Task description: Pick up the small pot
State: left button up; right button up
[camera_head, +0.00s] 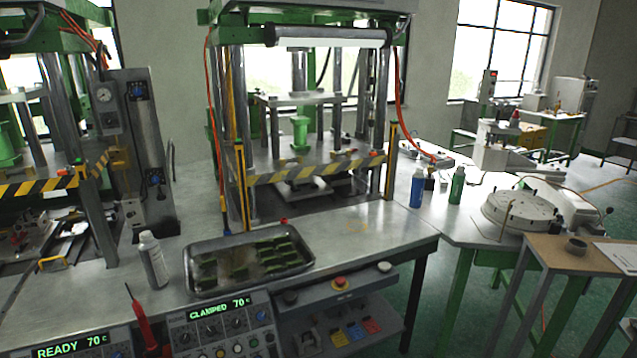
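A small round grey-brown pot (577,245) with an open top stands upright on a small wooden-topped table (545,257) at the right. Nothing touches it and its near side is in plain view. Neither of my grippers shows in the head view.
A round metal plate (515,213) and a white machine lie behind the small table, and a paper sheet (616,253) lies right of the pot.

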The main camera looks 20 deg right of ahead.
aim_at(576, 248)
jog(key=i+l+z, duration=0.15)
jog(key=i+z, duration=0.55)
jog(key=i, duration=0.15)
jog(key=i+j+z, duration=0.1)
jog(key=i+z, duration=0.25)
jog(key=i, duration=0.1)
